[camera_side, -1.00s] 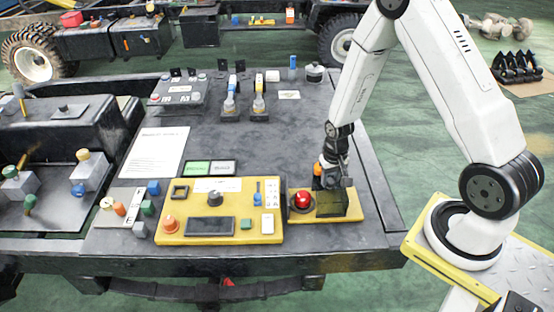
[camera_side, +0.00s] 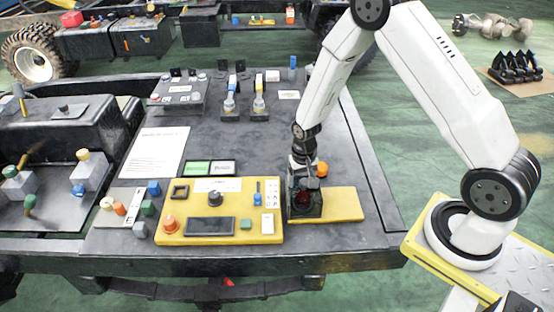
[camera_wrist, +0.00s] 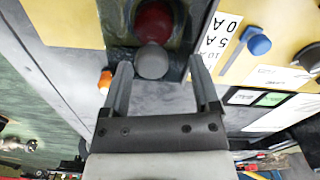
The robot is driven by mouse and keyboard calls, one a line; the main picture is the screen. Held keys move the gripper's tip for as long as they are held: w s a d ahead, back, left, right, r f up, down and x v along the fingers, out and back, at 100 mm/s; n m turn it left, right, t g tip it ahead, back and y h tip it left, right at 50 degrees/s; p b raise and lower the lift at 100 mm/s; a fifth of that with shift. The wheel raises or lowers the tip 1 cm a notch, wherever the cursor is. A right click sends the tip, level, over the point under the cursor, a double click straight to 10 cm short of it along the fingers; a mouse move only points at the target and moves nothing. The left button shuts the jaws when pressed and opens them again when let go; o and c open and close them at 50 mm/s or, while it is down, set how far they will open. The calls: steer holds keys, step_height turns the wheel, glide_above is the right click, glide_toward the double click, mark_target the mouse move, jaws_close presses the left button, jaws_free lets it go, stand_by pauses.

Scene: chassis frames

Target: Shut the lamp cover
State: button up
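The lamp cover (camera_side: 305,214), a dark see-through box, sits over the red lamp (camera_side: 303,197) at the left end of the yellow plate (camera_side: 343,204). In the wrist view the cover (camera_wrist: 186,38) shows the red lamp (camera_wrist: 153,22) through it, with a round grey knob (camera_wrist: 152,62) at its near side. My gripper (camera_side: 303,181) is just above and behind the cover. In the wrist view my gripper (camera_wrist: 160,66) has its two fingers well apart, with the knob in view between them. I cannot tell whether a finger touches the cover.
A yellow control panel (camera_side: 190,225) with knobs and a display lies close on the left. An orange knob (camera_side: 322,170) stands just behind the plate, right of my gripper.

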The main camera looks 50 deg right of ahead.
steer(key=shift+s+r, duration=0.1)
steer(key=shift+r, duration=0.05)
steer(key=shift+r, duration=3.7)
steer(key=shift+r, duration=0.1)
steer(key=shift+s+a+r, duration=0.2)
steer(key=shift+r, duration=0.25)
steer(key=s+a+r+n+t, duration=0.2)
steer(key=s+a+r+n, duration=0.2)
steer(key=s+r, duration=0.5)
steer(key=shift+s+a+r+n+t, duration=0.2)
steer(key=shift+s+a+n+t, duration=0.1)
steer(key=shift+s+n, duration=0.7)
steer(key=shift+o, duration=0.2)
steer(key=shift+w, duration=0.1)
